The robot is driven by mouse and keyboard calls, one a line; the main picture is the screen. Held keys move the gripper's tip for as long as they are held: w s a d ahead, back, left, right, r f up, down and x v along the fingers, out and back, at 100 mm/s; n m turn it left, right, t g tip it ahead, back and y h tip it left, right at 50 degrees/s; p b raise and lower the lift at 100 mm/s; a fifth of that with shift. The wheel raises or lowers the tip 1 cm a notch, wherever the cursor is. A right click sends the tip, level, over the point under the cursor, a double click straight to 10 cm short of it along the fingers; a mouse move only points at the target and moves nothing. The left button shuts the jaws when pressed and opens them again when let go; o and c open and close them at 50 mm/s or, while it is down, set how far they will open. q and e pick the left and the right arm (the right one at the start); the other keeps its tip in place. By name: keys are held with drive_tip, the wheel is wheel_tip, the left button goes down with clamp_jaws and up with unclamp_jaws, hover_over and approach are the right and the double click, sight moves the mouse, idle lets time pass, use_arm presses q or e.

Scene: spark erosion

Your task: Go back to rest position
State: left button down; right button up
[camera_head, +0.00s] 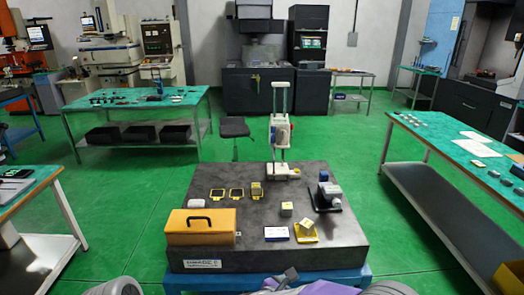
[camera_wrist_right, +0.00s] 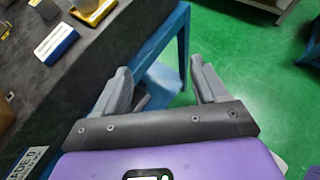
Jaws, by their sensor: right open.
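My right gripper (camera_wrist_right: 160,76) is open and empty in the right wrist view, its two grey fingers apart in front of the purple body. The fingers are off the front edge of the dark stone block (camera_head: 190,238), over its blue stand (camera_wrist_right: 160,90) and the green floor. In the head view, part of this gripper (camera_head: 284,279) shows at the bottom edge, in front of the block. My left gripper is not seen in either view.
On the block are an orange case (camera_head: 202,230), a blue-and-white box (camera_head: 276,233), a yellow holder (camera_head: 306,231), a small cube (camera_head: 286,209), a dark device (camera_head: 327,196) and a white stand (camera_head: 282,172). Green-topped tables (camera_head: 140,98) stand around.

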drive_tip(key=s+f+m+g+y, duration=0.4)
drive_tip(key=s+f+m, duration=0.5)
drive_tip(key=f+m, duration=0.5)
drive_tip(key=s+f+m+g+y, duration=0.4)
drive_tip(key=s+f+m+y, duration=0.4)
drive_tip(key=f+m, duration=0.7)
wheel_tip(320, 180, down, 2)
drive_tip(key=shift+s+d+y, duration=0.15)
drive_tip(key=shift+s+y, duration=0.25)
drive_tip(key=shift+s, duration=0.2)
